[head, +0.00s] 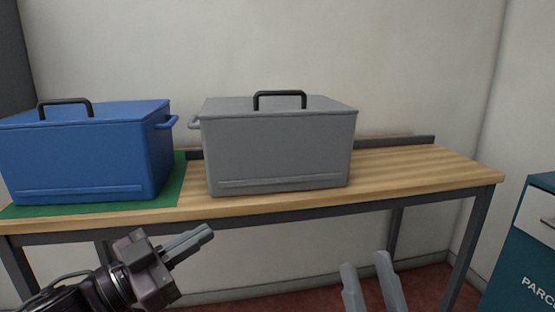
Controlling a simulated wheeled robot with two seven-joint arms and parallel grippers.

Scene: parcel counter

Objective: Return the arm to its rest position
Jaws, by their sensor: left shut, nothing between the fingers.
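My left gripper (205,232) is in front of the counter, below its front edge, at the lower left of the head view. Its two fingers lie together, pointing up and to the right, with nothing between them. My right gripper (365,261) shows only as two grey fingers at the bottom edge, right of centre. They point upward with a clear gap between them, and nothing is in the gap. The rest of that gripper is out of the picture. Neither gripper touches anything.
A wooden counter (420,174) runs along the wall. A blue lidded box (82,160) stands on a green mat (172,193) at the left. A grey lidded box (280,150) stands mid-counter. A teal cabinet (520,250) is at the right. The counter's right end is clear.

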